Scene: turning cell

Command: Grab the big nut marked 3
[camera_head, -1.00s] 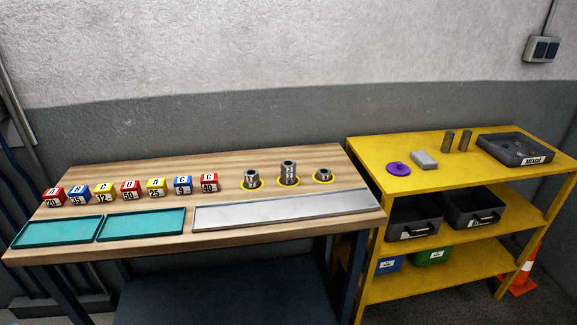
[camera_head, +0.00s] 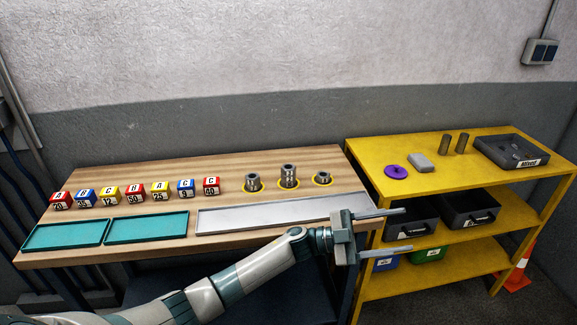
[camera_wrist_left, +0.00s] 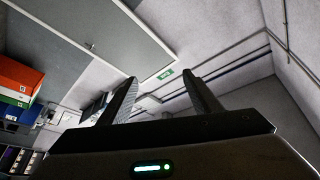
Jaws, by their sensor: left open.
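Three stacks of grey metal nuts stand in yellow rings at the back right of the wooden bench: a left stack (camera_head: 252,182), a taller middle stack (camera_head: 288,176) and a low right one (camera_head: 322,178). I cannot read a 3 on any of them in the head view. My left gripper (camera_head: 398,231) is open and empty in front of the bench's right end, its fingers pointing right, apart from the nuts. In the left wrist view the open fingers (camera_wrist_left: 160,95) have only the far room between them. My right gripper is not in view.
A grey metal tray (camera_head: 260,217) lies before the nuts, with two teal trays (camera_head: 66,234) to its left. Several marked cubes (camera_head: 135,193) line the bench's back left. The yellow shelf (camera_head: 440,185) on the right bears a purple disc (camera_head: 395,172) and a Mixed bin (camera_head: 512,153).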

